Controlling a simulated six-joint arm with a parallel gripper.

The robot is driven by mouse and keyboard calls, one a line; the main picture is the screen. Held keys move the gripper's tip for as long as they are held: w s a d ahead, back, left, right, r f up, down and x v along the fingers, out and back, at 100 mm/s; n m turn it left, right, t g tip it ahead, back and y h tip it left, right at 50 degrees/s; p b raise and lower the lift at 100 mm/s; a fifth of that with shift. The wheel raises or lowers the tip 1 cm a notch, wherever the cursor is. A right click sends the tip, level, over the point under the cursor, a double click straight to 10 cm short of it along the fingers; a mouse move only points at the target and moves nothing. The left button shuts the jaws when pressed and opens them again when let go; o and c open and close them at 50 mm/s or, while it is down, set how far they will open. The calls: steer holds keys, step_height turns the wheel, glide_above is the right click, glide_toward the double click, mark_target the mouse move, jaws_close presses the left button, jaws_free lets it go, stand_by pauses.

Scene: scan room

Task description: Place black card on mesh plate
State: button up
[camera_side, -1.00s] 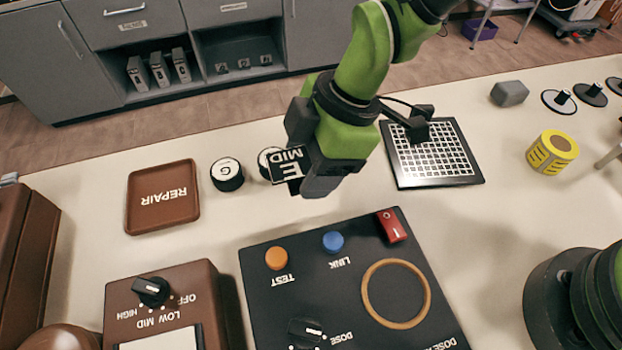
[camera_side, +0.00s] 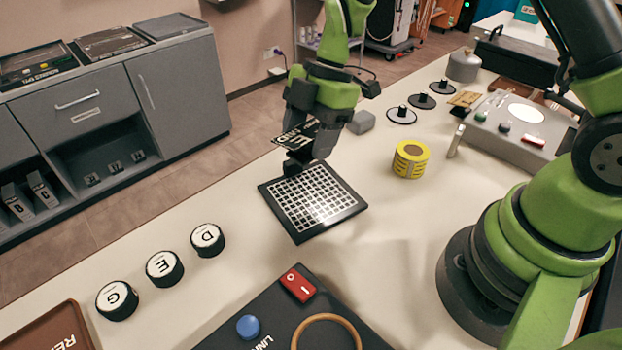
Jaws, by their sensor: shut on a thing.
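The black card (camera_side: 298,136) with white lettering is held in my gripper (camera_side: 300,155), which is shut on it. The card is tilted and sits above the far edge of the mesh plate. The mesh plate (camera_side: 349,209) is a black-framed square with a white grid, lying flat on the pale table. The card appears apart from the plate, but the exact gap cannot be told. The gripper fingers partly hide the plate's far corner and part of the card.
Three round lettered pucks (camera_side: 164,268) stand left of the plate. A black panel (camera_side: 245,300) with a red switch lies in front. A yellow roll (camera_side: 410,159) and a grey block (camera_side: 361,122) are to the right. Bare table surrounds the plate.

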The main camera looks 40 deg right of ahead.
glide_above(306, 199)
steer(key=d, duration=0.2)
steer(key=f, duration=0.5)
steer(key=shift+a+f, duration=0.15)
steer(key=shift+a, duration=0.05)
steer(key=shift+f, duration=2.3)
steer(key=shift+f, duration=0.15)
steer(key=o, duration=0.7)
